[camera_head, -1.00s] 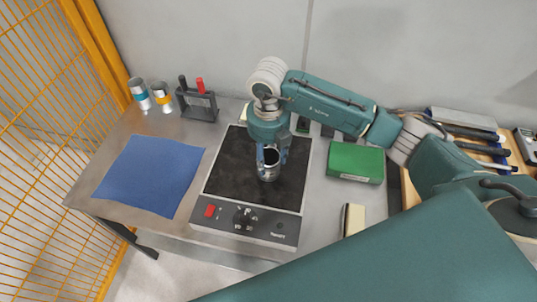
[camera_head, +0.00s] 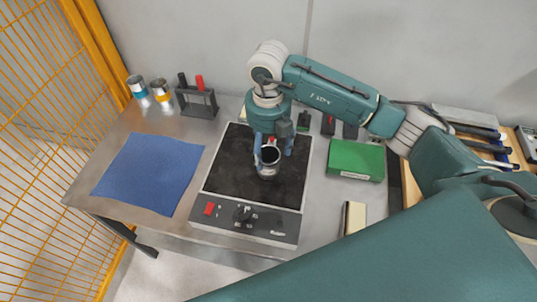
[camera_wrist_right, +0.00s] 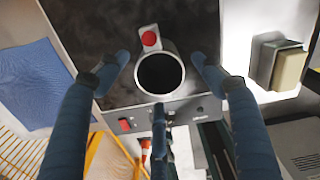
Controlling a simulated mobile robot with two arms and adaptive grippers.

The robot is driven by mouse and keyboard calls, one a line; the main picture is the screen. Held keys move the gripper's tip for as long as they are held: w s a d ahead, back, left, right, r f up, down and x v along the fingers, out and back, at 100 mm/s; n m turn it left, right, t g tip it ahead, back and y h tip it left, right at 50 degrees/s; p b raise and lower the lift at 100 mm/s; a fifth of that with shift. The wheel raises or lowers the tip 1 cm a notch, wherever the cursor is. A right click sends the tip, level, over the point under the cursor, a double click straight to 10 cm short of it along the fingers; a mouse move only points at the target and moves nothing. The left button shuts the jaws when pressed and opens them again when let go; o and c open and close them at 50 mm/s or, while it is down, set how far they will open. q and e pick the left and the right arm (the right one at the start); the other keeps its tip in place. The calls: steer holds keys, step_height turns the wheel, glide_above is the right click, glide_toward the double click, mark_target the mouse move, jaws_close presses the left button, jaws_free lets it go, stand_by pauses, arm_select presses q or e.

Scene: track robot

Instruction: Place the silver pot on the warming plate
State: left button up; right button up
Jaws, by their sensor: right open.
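The silver pot (camera_head: 268,171) stands upright on the black top of the warming plate (camera_head: 232,172). In the right wrist view the pot (camera_wrist_right: 160,73) shows from above, with a dark inside and a tab with a red dot at its rim. My right gripper (camera_head: 273,150) is open just above the pot. In the wrist view its blue fingers (camera_wrist_right: 159,75) are spread around the pot, with gaps at the left and right. Whether the third finger touches the pot is hard to tell. My left gripper is not in view.
A blue cloth (camera_head: 150,173) lies left of the plate. Two small cans (camera_head: 161,92) and a black rack (camera_head: 197,102) stand behind it. A green box (camera_head: 356,159) and a cream-topped block (camera_head: 354,217) are to the right. An orange mesh fence (camera_head: 45,150) borders the left side.

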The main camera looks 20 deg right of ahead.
step_height(320, 180, up, 9)
steer(key=b, duration=0.1)
steer(key=shift+r+b, duration=0.2)
steer(key=shift+b, duration=0.1)
steer(key=shift+f, duration=0.1)
